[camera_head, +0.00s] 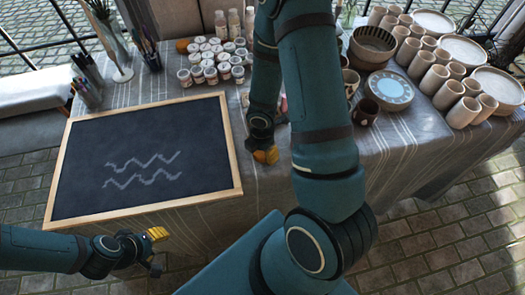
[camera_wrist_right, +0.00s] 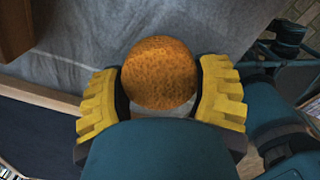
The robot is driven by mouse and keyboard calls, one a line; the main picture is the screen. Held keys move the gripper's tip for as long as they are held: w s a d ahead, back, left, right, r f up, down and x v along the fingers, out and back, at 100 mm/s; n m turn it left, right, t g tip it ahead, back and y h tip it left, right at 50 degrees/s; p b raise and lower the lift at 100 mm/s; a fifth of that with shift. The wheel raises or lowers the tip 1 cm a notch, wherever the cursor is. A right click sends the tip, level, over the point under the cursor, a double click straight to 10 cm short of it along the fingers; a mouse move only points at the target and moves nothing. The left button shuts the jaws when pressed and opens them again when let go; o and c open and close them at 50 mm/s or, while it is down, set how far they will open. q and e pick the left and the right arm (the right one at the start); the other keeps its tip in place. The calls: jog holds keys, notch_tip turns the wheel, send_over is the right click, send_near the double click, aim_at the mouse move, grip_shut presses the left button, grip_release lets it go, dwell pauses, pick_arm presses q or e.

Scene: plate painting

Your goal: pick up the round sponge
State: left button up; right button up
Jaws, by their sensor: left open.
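The round sponge (camera_wrist_right: 160,73) is an orange, porous ball in the right wrist view. It sits between the two yellow fingers of my right gripper (camera_wrist_right: 160,92), with their dark inner pads against its sides. In the head view my right gripper (camera_head: 265,154) is low over the table's front part, right of the chalkboard, and my arm hides much of the area there. My left gripper (camera_head: 156,248) is open and empty, in front of the chalkboard's near edge.
A framed chalkboard (camera_head: 140,150) with two chalk zigzags lies on the cloth-covered table (camera_head: 265,190). Paint jars (camera_head: 208,65) and an orange lump (camera_head: 182,45) stand behind it.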

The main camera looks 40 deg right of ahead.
dwell(0.3)
notch_tip(320, 180, up, 10)
jog(key=p, duration=0.5)
jog(key=shift+c, duration=0.2)
jog(key=shift+o, duration=0.2)
